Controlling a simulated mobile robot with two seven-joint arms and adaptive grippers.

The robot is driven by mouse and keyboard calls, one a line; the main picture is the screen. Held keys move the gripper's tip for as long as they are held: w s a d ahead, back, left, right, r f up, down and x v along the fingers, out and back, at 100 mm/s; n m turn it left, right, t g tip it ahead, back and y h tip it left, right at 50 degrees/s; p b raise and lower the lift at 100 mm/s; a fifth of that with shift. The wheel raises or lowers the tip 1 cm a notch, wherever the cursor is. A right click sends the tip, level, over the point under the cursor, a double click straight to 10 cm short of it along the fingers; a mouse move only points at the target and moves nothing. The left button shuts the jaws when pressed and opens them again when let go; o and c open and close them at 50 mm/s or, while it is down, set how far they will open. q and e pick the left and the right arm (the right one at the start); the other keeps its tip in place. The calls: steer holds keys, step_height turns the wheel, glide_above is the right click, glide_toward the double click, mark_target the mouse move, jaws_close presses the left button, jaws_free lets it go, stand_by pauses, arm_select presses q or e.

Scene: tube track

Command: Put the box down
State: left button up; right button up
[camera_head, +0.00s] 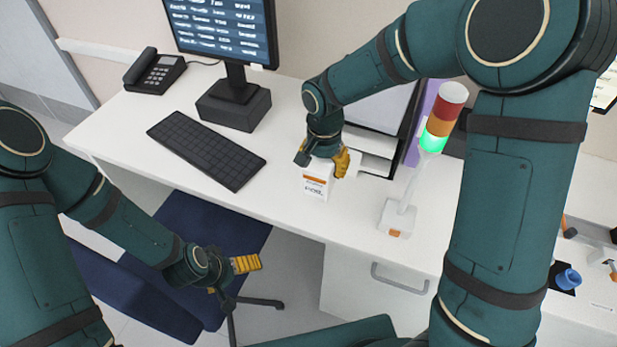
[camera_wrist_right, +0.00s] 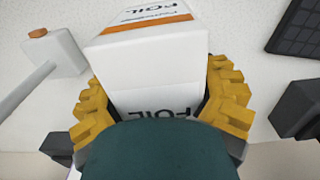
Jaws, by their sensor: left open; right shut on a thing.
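The white box (camera_head: 317,183) with an orange stripe and dark lettering is at the desk's surface, right of the keyboard in the head view. My right gripper (camera_head: 327,158) is shut on the box from above. In the right wrist view the box (camera_wrist_right: 150,70) sits between the yellow fingers of the right gripper (camera_wrist_right: 158,105). I cannot tell whether its base touches the desk. My left gripper (camera_head: 246,264) is open and empty, low in front of the desk above the blue chair.
The white desk (camera_head: 290,222) holds a black keyboard (camera_head: 206,150), a monitor (camera_head: 225,35), a phone (camera_head: 155,72) and a paper tray (camera_head: 370,150). A signal lamp (camera_head: 397,215) with a lit green section stands right of the box. The desk in front of the box is clear.

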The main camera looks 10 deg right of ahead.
step_height(320, 180, down, 8)
steer(key=shift+w+r+b, duration=0.1)
steer(key=shift+r+b, duration=0.15)
steer(key=shift+b, duration=0.05)
steer(key=o, duration=0.8)
steer(key=shift+f, duration=0.1)
steer(key=o, duration=0.5)
steer(key=shift+r, duration=0.55)
step_height(320, 180, up, 11)
steer(key=shift+r+p, duration=0.15)
steer(key=shift+p, duration=0.45)
